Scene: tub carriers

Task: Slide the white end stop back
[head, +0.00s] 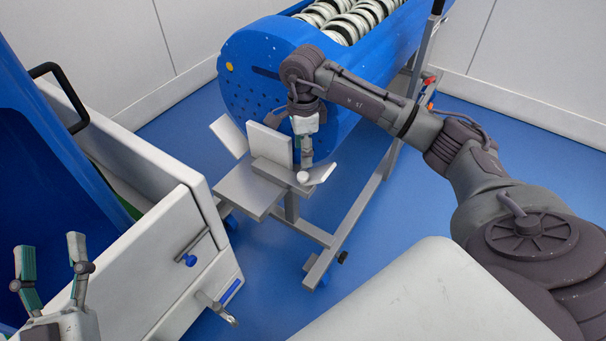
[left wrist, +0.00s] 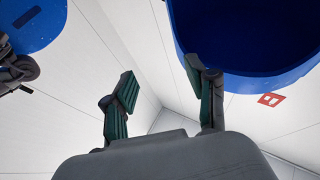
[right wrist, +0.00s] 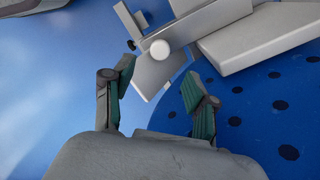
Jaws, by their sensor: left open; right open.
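At the near end of the blue tub (head: 258,85), a grey bracket holds several white plates: an upright middle plate (head: 270,146), a tilted left plate (head: 229,136) and a tilted right plate (head: 319,174). I cannot tell which is the end stop. A round white knob (head: 303,177) sits at the bracket's right end; the knob also shows in the right wrist view (right wrist: 160,49), with a white plate (right wrist: 153,72) behind it. My right gripper (head: 306,155) is open and empty, pointing down close above the knob. My left gripper (head: 48,258) is open and empty at lower left, away from the bracket.
The blue tub rests on a grey wheeled frame (head: 345,235) and holds rows of pale round parts (head: 345,22). A white cabinet-like carrier (head: 165,265) with a blue tub (head: 35,160) stands at left. Blue floor (head: 420,215) is free right of the frame.

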